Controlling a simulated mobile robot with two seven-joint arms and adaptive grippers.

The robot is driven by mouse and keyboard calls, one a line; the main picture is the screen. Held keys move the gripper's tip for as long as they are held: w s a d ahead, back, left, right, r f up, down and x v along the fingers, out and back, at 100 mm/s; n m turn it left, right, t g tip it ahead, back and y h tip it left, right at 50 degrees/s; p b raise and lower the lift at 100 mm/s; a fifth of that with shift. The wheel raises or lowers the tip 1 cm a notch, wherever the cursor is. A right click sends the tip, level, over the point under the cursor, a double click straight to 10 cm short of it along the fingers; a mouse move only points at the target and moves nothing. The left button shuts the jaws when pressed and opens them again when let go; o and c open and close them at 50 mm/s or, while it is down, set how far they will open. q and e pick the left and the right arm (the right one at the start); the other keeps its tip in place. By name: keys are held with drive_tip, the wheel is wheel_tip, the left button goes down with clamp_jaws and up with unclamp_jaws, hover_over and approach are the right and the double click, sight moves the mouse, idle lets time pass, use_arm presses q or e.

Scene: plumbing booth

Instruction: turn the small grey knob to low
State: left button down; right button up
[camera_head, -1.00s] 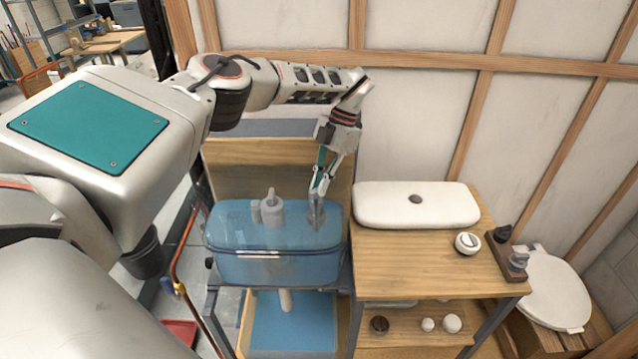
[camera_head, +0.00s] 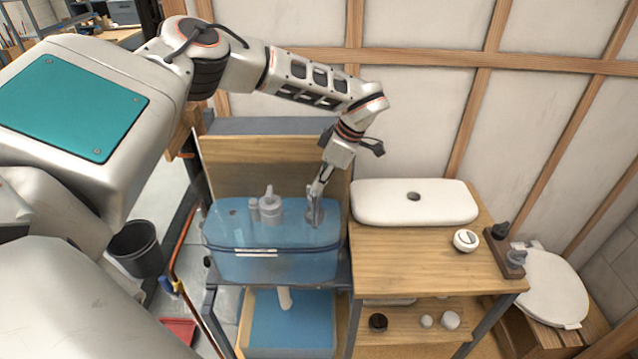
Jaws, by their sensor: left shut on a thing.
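A translucent blue cistern tank (camera_head: 255,262) stands left of the wooden bench. A small grey knob-like piece (camera_head: 314,215) shows at the tank's right end. My left gripper (camera_head: 316,193) points down from above, its fingertips shut on the top of this grey piece; the fingers partly hide it. No low mark can be made out there. A wooden block (camera_head: 503,252) at the bench's right edge bears another small grey piece (camera_head: 516,257) and a dark knob (camera_head: 501,231). My right gripper is not in view.
A pale grey fitting (camera_head: 270,208) stands in the tank, left of my gripper. A white lid (camera_head: 412,203) and a round white button (camera_head: 465,240) lie on the bench (camera_head: 410,258). A toilet seat (camera_head: 553,288) is at the right. A panelled wall stands behind.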

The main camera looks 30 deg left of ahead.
use_arm(q)
drive_tip(key=shift+s+m+t, duration=0.1)
drive_tip(key=shift+m+t, duration=0.2)
drive_tip(key=shift+m, duration=0.4)
